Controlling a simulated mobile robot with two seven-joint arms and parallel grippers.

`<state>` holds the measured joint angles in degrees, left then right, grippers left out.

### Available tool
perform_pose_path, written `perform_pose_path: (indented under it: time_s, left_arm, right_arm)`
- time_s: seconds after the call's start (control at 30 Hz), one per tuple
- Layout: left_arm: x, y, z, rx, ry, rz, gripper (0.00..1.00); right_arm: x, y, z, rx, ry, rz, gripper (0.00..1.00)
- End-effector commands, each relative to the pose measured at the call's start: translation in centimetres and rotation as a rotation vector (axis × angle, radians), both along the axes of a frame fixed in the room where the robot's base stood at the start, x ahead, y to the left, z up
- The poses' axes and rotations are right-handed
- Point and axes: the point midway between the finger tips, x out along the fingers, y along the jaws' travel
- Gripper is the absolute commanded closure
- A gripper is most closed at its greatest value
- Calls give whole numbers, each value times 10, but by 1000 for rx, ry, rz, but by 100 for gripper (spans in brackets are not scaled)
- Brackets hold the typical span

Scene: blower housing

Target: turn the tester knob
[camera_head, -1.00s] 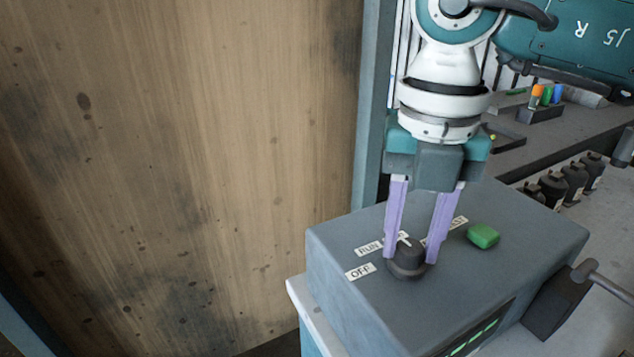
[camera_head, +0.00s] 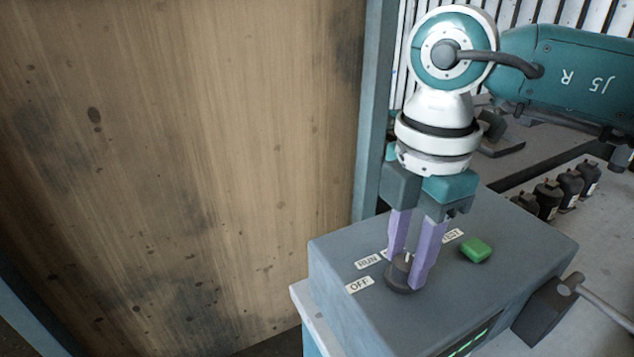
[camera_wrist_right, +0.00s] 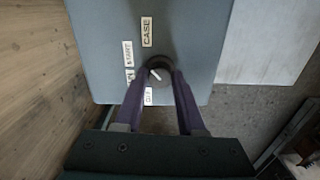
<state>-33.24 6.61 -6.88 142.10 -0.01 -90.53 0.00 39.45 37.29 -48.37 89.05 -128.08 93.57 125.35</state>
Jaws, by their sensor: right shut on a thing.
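The tester (camera_head: 340,300) is a grey box with a dark round knob (camera_head: 401,279) on its top. My left gripper is not in view.
A green button (camera_head: 476,249) stands right of the knob. A lever (camera_head: 598,297) sticks out of the box's right side. A wooden panel (camera_head: 180,170) fills the left, with a blue-grey post (camera_head: 374,120) beside it. Several dark bottles (camera_head: 558,190) stand behind.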

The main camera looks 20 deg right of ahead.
Motion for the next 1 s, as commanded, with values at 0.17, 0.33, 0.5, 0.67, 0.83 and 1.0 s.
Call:
perform_pose_path:
  time_s: [0.17,0.33,0.5,0.67,0.83,1.0]
  left_arm:
    - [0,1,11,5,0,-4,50]
    - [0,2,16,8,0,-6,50]
    - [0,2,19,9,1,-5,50]
    - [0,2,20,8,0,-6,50]
    - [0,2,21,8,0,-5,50]
    - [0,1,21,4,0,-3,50]
  right_arm:
    - [0,1,3,2,1,-135,100]
    - [0,0,2,2,2,-235,100]
    - [0,1,2,2,0,-297,100]
    - [0,1,2,2,0,-328,100]
    - [0,1,1,2,0,-340,100]
    - [0,1,1,2,0,-340,100]
